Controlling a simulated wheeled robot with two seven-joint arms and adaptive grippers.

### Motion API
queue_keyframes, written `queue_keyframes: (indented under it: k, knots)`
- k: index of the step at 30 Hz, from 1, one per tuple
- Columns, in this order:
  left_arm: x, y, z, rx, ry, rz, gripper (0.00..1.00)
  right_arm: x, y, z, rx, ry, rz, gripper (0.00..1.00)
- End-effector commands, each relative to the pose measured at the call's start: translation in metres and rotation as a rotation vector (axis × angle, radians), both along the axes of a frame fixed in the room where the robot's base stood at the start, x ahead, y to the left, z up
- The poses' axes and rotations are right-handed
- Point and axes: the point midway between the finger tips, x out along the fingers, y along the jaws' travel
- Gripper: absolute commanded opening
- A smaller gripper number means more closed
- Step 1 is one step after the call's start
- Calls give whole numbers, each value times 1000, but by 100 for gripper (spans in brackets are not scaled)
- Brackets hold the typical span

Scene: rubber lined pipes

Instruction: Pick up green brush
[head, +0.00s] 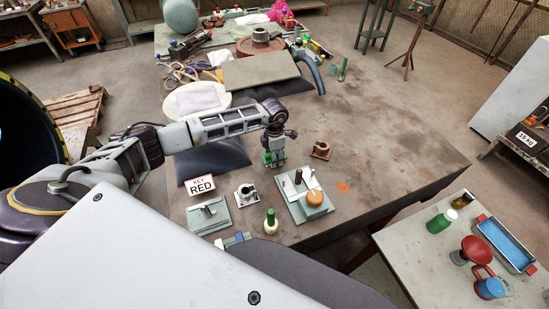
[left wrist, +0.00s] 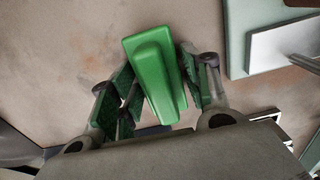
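The green brush (left wrist: 155,75) is a bright green block with a raised part, and it lies between the fingers in the left wrist view. My left gripper (head: 275,160) is low over the middle of the table in the head view, pointing down. In the head view the fingers hide most of the brush. I cannot tell whether the brush touches the table. My right gripper is in neither view.
The table's right side is clear.

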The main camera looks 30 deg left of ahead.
Motion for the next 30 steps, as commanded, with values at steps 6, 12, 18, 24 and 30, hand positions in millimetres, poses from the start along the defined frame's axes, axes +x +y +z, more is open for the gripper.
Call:
queue_keyframes:
  k: [6, 12, 18, 24, 30]
  knots:
    - [0, 0, 0, 0, 0, 0, 15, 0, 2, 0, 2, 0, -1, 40]
    - [0, 0, 0, 0, 0, 0, 12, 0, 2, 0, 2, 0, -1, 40]
    - [1, 0, 4, 0, -1, 0, 12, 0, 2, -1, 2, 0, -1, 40]
    - [1, 1, 21, 0, -3, 0, 12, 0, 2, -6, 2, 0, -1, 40]
    - [1, 1, 49, 0, -4, 0, 12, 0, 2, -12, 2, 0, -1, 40]
